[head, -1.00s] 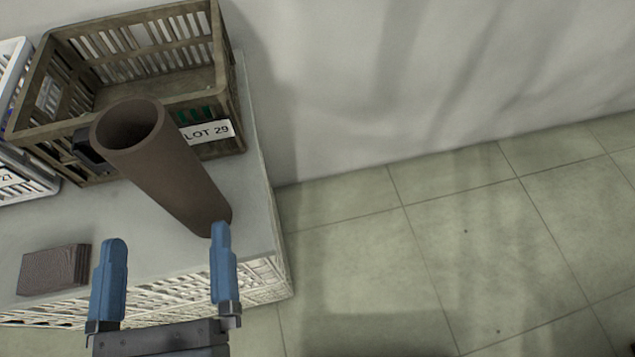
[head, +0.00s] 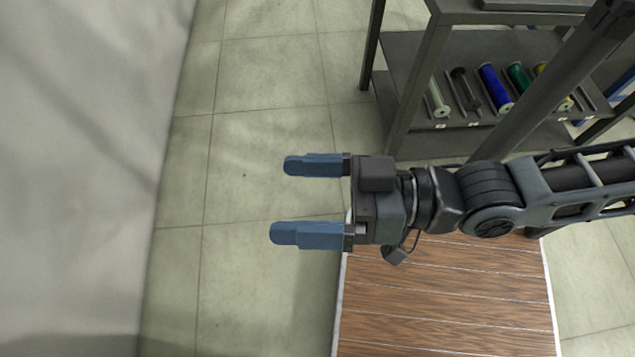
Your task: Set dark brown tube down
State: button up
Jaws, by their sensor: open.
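My gripper (head: 300,200) is open, with its two blue fingers apart and pointing left over bare floor. Nothing is between the fingers. The dark brown tube is not in view now. In the earlier head view it stood upright on a grey-topped surface, in front of the crate marked LOT 29, apart from the fingers.
A dark metal shelf (head: 450,140) at the upper right holds several bobbins, among them a blue bobbin (head: 496,88). A brown wood-planked surface (head: 450,305) lies below my arm. A pale wall (head: 80,170) is at the left. The tiled floor (head: 265,90) between is clear.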

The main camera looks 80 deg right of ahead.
jog(key=s+n+g, duration=0.1)
jog(key=s+d+f+n+g+h, duration=0.1)
jog(key=s, duration=0.1)
jog(key=s+d+f, duration=0.1)
jog(key=shift+s+f+n+g+h, duration=0.15)
jog(key=shift+f+n+g+h, duration=0.05)
jog(key=shift+n+g+h, duration=0.2)
